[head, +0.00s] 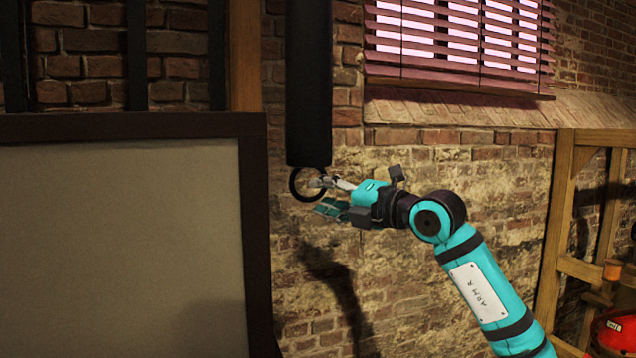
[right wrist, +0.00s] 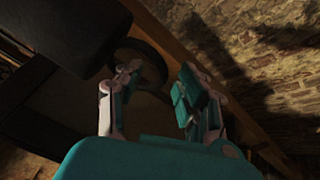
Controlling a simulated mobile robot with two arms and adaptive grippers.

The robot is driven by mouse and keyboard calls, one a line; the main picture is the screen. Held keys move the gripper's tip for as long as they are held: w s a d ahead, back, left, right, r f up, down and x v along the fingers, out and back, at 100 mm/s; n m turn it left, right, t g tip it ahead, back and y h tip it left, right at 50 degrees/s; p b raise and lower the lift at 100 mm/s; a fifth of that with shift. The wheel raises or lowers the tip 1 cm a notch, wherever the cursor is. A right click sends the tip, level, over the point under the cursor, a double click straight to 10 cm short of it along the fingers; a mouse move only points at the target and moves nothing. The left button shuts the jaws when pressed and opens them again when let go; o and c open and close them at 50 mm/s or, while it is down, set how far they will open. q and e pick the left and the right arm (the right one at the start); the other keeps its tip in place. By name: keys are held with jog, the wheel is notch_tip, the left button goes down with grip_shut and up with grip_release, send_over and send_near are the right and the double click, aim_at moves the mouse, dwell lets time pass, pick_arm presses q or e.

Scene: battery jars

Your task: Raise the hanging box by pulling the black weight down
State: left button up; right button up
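The black weight (head: 309,85) is a long dark cylinder hanging upright in the head view, with a black ring (head: 293,186) at its lower end. In the right wrist view the weight (right wrist: 65,35) is at the upper left, and its ring (right wrist: 150,57) is beyond the fingers. My right gripper (head: 319,196) is at the ring from the right, its fingers apart. The upper finger overlaps the ring's opening and the other is below it; I cannot tell whether they touch. The right wrist view also shows the fingers (right wrist: 160,73) spread. I cannot identify the hanging box. My left gripper is out of view.
A large cream panel (head: 120,230) with a dark frame stands left of the weight. A brick wall (head: 420,270) and a window with blinds (head: 460,40) are behind. A wooden shelf (head: 556,215) with a red container (head: 612,332) is at the right.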

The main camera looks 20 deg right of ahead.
jog(key=shift+x, duration=1.05)
grip_shut()
